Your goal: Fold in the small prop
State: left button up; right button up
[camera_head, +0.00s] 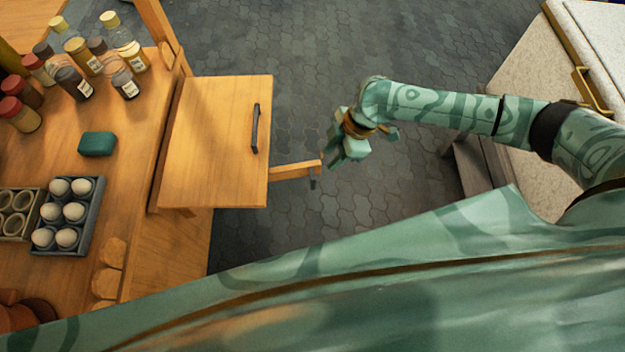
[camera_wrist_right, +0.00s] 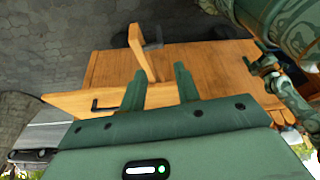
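The small prop (camera_head: 295,170) is a narrow wooden bar that sticks out to the right from beneath the wooden leaf (camera_head: 210,150) at the table's side. In the right wrist view, the prop (camera_wrist_right: 143,55) slants down toward the space between my fingertips. My right gripper (camera_head: 340,148) is just right of the prop's free end, over the floor. Its two fingers (camera_wrist_right: 160,78) are apart with nothing clamped between them. A patterned green limb with a claw-like end, seemingly my left gripper (camera_wrist_right: 262,65), shows small in the right wrist view.
The leaf carries a dark handle (camera_head: 255,128). The table (camera_head: 120,190) holds several bottles (camera_head: 85,60), a grey egg tray (camera_head: 88,232) and a green block (camera_head: 97,144). A pale-topped counter (camera_head: 530,75) stands at right. Paved floor (camera_head: 340,45) lies open between.

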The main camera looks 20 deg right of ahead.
aim_at(314, 178)
jog(key=b+x, duration=0.4)
jog(key=x, duration=0.9)
jog(key=shift+f, duration=0.25)
jog(key=shift+a+f, duration=0.3)
jog(key=shift+f, duration=0.25)
grip_shut()
